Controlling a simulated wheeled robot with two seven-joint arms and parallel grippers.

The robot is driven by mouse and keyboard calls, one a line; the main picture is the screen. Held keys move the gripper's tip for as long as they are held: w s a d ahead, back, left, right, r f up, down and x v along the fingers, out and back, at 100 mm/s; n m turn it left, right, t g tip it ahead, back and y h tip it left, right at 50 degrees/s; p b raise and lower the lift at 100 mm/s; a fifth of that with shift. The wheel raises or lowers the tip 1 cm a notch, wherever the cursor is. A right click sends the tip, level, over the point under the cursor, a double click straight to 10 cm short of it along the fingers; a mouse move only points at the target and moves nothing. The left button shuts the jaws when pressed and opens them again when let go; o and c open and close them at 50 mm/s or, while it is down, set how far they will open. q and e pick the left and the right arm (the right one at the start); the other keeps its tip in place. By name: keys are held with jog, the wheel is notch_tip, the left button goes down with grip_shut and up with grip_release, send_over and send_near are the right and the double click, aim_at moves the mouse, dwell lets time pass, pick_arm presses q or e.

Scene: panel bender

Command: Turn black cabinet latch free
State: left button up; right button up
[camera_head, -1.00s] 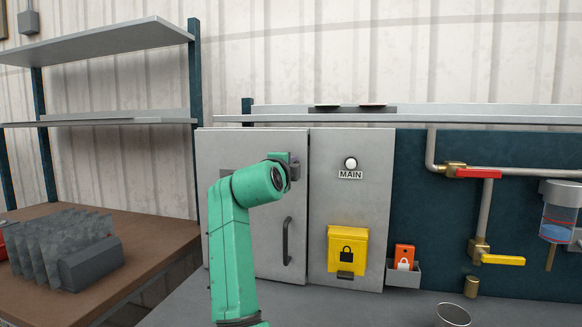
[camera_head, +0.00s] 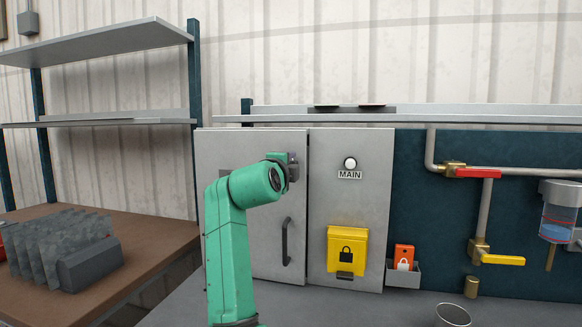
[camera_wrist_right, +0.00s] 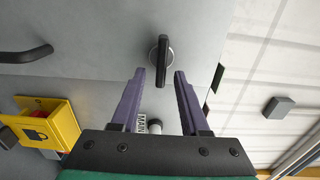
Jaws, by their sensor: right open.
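The black latch (camera_wrist_right: 163,60) is a bar on a round base on the grey cabinet door (camera_wrist_right: 80,25). In the right wrist view the bar runs up and down the picture, in line with the fingers. My right gripper (camera_wrist_right: 160,74) is open, with its purple fingertips apart on either side of the bar's lower end in the picture. I cannot tell whether they touch it or how deep they reach. In the head view my right gripper (camera_head: 292,167) is mostly hidden behind my green wrist at the door's upper right. My left gripper is not in view.
The door has a dark pull handle (camera_head: 286,241). Right of it are the MAIN button (camera_head: 350,163), a yellow lock box (camera_head: 347,250) and an orange tag (camera_head: 403,257). Pipes with red (camera_head: 480,172) and yellow (camera_head: 503,260) valve handles are farther right. A shelf (camera_head: 110,42) stands left.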

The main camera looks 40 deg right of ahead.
jog(key=b+v, duration=0.3)
jog(key=v, duration=1.1)
